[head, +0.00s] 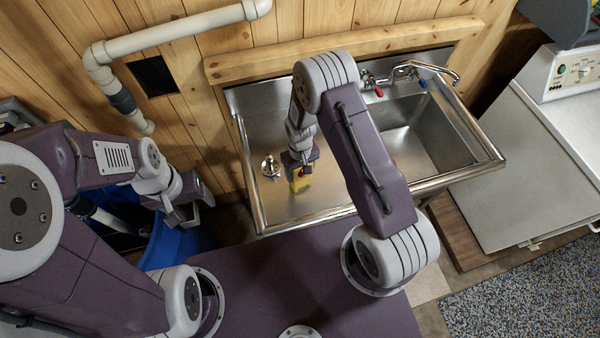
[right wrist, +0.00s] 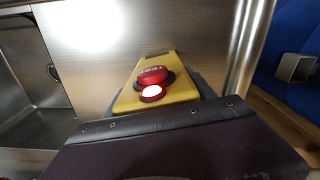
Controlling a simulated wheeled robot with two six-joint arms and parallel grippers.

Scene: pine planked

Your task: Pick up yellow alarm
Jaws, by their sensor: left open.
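The yellow alarm (head: 301,180), a yellow block with a red button, is over the left part of the steel sink unit (head: 258,215). In the right wrist view the alarm (right wrist: 185,92) shows its red button and a bright lit spot. My right gripper (head: 302,172) points down at the alarm, with grey finger parts on both sides of it in the wrist view. I cannot tell whether the fingers press on it or whether it touches the steel. My left gripper (head: 190,212) is open and empty, above the blue bin.
The blue bin (head: 180,243) stands left of the sink. A faucet (head: 425,70) is at the back and a basin (head: 425,130) to the right. A raised metal rim surrounds the sink. A white appliance (head: 520,150) stands at the right.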

